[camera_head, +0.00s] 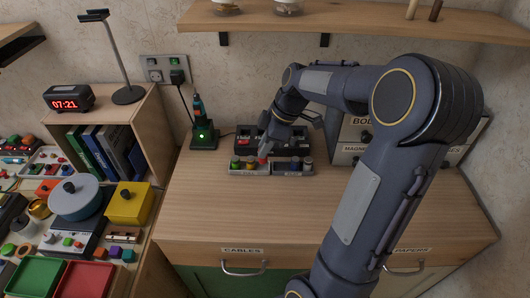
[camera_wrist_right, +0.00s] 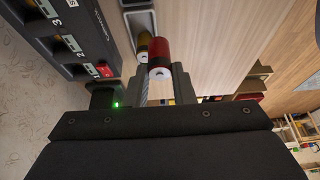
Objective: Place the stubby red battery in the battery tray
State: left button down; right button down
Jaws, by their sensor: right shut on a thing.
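The stubby red battery (camera_wrist_right: 159,55) is between the two fingers of my right gripper (camera_wrist_right: 163,86) in the right wrist view. In the head view the red battery (camera_head: 263,155) shows just below my right gripper (camera_head: 268,147), at the middle of the grey battery tray (camera_head: 284,173). The right gripper is shut on it. I cannot tell whether the battery touches the tray floor. The tray also shows in the wrist view (camera_wrist_right: 129,25), with a yellowish battery (camera_wrist_right: 143,42) close beside the red one. My left gripper is not in view.
A black charger (camera_head: 245,136) with numbered slots stands just behind the tray; it also shows in the wrist view (camera_wrist_right: 68,38). A green-lit tool stand (camera_head: 204,138) is to the left, a labelled drawer box (camera_head: 350,142) to the right. The front of the cabinet top (camera_head: 235,215) is clear.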

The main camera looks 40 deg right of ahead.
jog(key=f, duration=0.1)
jog(key=w+d+f, duration=0.1)
jog(key=shift+w+d+f, duration=0.3)
jog(key=shift+w+f, duration=0.05)
jog(key=shift+f, duration=1.6)
jog(key=shift+f, duration=0.2)
jog(key=c, duration=1.2)
grip_release()
jog(key=shift+c, duration=0.2)
jog(key=shift+r, duration=0.15)
